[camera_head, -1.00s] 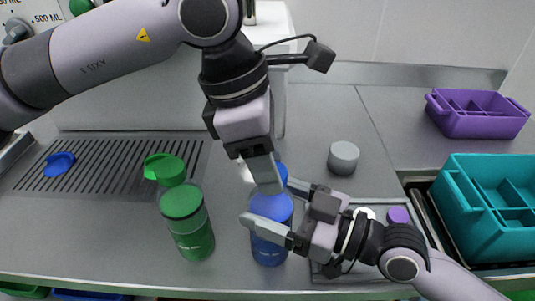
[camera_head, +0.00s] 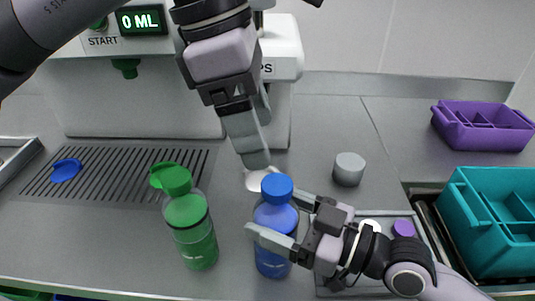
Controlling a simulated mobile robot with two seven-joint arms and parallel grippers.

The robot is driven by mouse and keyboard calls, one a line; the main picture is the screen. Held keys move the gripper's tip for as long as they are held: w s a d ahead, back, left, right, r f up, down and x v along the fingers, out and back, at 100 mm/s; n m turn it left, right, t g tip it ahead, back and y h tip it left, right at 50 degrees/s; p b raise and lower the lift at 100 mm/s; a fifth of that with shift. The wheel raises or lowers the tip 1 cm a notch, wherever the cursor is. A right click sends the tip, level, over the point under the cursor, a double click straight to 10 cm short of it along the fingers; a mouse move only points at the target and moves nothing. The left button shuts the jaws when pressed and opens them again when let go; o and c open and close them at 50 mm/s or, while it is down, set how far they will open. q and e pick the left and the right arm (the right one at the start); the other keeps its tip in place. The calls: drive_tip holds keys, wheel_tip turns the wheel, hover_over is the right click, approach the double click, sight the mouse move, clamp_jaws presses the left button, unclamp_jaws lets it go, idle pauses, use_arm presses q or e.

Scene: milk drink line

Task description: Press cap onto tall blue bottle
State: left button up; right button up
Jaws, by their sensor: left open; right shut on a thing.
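The tall blue bottle (camera_head: 272,262) stands upright on the grey counter. A round blue cap (camera_head: 277,186) sits on its top, above the blue shoulder; I cannot tell how firmly it is seated. My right gripper (camera_head: 263,218) comes in from the right and is shut on the bottle's upper part, one finger on the near side. My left gripper (camera_head: 258,146) is open and empty, above and a little left of the cap, apart from it.
A green bottle (camera_head: 198,240) with a green cap stands left of the blue bottle. A blue cap (camera_head: 66,170) lies on the slotted grille. A grey cylinder (camera_head: 348,169) stands behind my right gripper. Purple (camera_head: 483,128) and teal (camera_head: 480,205) crates are at right. A dispenser (camera_head: 140,105) is behind.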

use_arm(q)
drive_tip(key=v, duration=0.4)
use_arm(e)
drive_tip(key=o, duration=1.5)
use_arm(q)
drive_tip(key=shift+f+b, duration=1.6)
use_arm(e)
drive_tip(key=shift+v, duration=3.6)
